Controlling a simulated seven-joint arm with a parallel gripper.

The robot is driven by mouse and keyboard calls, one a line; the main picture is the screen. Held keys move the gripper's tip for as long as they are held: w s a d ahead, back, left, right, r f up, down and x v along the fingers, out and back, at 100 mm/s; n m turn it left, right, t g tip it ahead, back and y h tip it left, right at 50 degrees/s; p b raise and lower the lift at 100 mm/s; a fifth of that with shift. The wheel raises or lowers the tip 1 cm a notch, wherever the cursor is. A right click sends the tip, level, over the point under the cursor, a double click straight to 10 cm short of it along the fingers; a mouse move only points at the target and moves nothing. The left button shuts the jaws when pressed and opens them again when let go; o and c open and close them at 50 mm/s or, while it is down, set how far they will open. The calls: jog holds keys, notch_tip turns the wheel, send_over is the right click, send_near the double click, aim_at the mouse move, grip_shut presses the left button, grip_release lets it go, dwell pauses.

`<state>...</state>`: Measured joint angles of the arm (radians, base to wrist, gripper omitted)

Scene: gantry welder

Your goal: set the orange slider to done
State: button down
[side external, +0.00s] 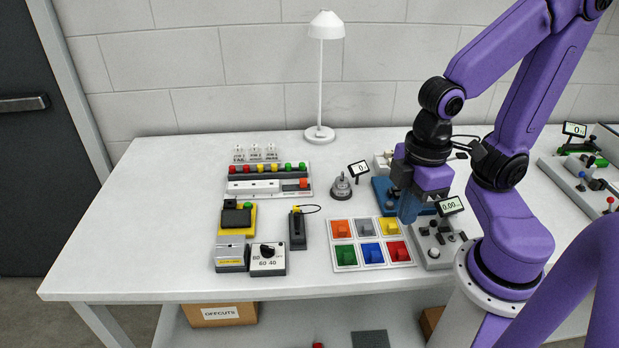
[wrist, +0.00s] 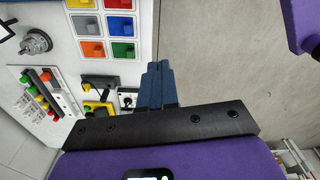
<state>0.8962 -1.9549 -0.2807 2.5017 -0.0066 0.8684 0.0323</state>
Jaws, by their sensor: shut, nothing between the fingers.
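No part is clearly marked as the orange slider, and no "done" label can be read. One orange piece (side external: 303,183) sits at the right end of the long white button panel (side external: 233,187). Another orange block (side external: 341,230) sits at the back left of the white panel of coloured squares (side external: 358,267). That panel also shows at the top of the wrist view (wrist: 105,38). My gripper (side external: 407,218) has blue fingers, shut and empty, above the table by that panel's back right corner. The fingers show together in the wrist view (wrist: 157,70).
A blue-based device (side external: 383,188) stands behind my gripper and a grey control box (side external: 436,250) stands to its right. A dial box (side external: 268,261), a black switch (side external: 297,232) and a yellow-based device (side external: 236,217) are left of the squares panel. The table's left side (side external: 150,220) is clear.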

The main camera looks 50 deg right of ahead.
jog(key=w+f+m+t+y, duration=0.1)
jog(key=w+f+m+t, duration=0.15)
jog(key=w+m, duration=0.5)
jog(key=w+d+f+m+t, duration=0.2)
jog(key=w+d+m, duration=0.4)
jog(key=w, duration=0.3)
jog(key=w+d+f+m+t, duration=0.2)
jog(key=w+d+f+m, duration=0.2)
jog(key=w+d, duration=0.5)
jog(key=shift+w+f+m+h, duration=0.25)
jog(key=shift+w+m+h, duration=0.05)
jog(key=shift+m, duration=0.75)
jog(key=shift+t, duration=0.25)
jog(key=shift+x, duration=5)
jog(key=shift+w+a, duration=1.6)
jog(key=v, duration=1)
